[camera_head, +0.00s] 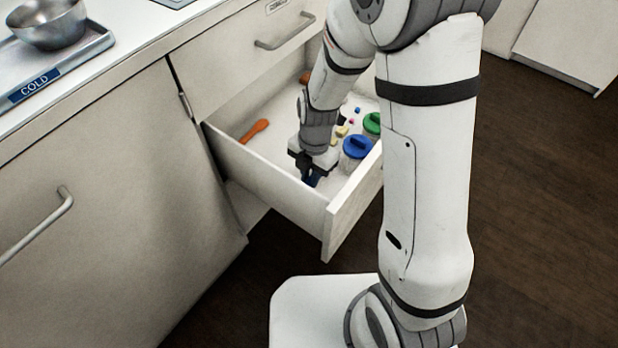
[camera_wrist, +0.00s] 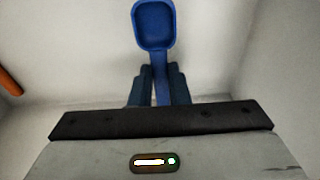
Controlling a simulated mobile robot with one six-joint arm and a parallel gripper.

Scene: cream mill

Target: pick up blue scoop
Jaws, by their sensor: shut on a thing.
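The blue scoop (camera_wrist: 155,27) shows in the wrist view, its square bowl at the top and its handle running down between my fingers. My gripper (camera_wrist: 160,75) is shut on the handle. In the head view my gripper (camera_head: 312,178) points down inside the open drawer (camera_head: 275,183), near its front corner. There the scoop is mostly hidden by my gripper; I cannot tell whether it touches the drawer floor.
A blue-lidded jar (camera_head: 356,147) and a green-lidded jar (camera_head: 372,123) stand right of my gripper, with small coloured pieces (camera_head: 342,131) nearby. An orange-handled utensil (camera_head: 254,131) lies to the left. Drawer walls surround my gripper.

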